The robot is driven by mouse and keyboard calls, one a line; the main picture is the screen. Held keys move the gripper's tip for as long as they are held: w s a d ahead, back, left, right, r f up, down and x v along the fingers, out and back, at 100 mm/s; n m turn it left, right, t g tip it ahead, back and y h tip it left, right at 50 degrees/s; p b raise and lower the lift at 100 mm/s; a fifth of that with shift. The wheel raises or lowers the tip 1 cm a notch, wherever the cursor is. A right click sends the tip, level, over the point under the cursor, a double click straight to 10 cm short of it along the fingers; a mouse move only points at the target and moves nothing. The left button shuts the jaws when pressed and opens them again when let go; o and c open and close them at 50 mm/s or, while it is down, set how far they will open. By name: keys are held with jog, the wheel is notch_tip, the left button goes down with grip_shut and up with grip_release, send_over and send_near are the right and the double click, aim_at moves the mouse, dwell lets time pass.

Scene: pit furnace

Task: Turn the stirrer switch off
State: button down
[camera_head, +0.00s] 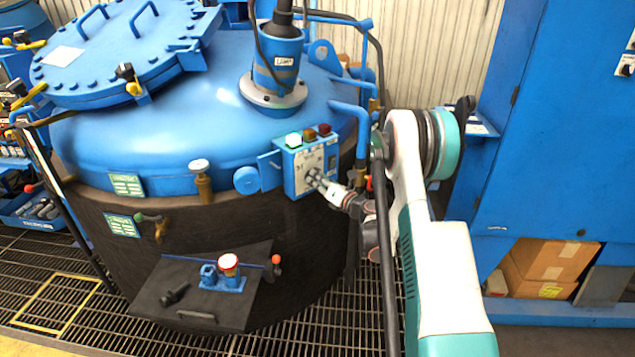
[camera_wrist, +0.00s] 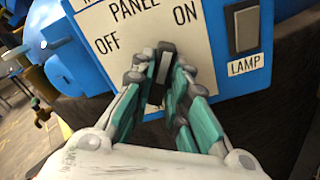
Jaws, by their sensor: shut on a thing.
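The control box (camera_head: 303,168) is blue with a pale panel plate on its front, fixed to the side of the furnace. In the wrist view the plate (camera_wrist: 118,27) reads PANEL, with OFF at left and ON at right. Between and below these words sits a dark switch knob (camera_wrist: 165,52), mostly hidden by my fingers. My gripper (camera_wrist: 164,72) is shut on this knob, one finger on each side. In the head view my gripper (camera_head: 318,181) reaches the plate from the lower right. Exactly where the knob points is hard to tell.
A rocker switch (camera_wrist: 244,28) marked LAMP is right of the knob. Button lights (camera_head: 309,134) top the box. The blue furnace (camera_head: 150,140) fills the left, with a brass valve (camera_head: 202,183) near the box. A blue cabinet (camera_head: 545,130) stands at right.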

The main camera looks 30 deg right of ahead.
jog(key=shift+a+n+b, duration=0.15)
jog(key=shift+n+b, duration=0.45)
jog(key=shift+n, duration=7.1)
jog(key=c, duration=1.6)
grip_release()
jog(key=shift+o, duration=0.2)
jog(key=shift+s, duration=0.1)
jog(key=v, duration=0.7)
jog(key=shift+s, duration=0.25)
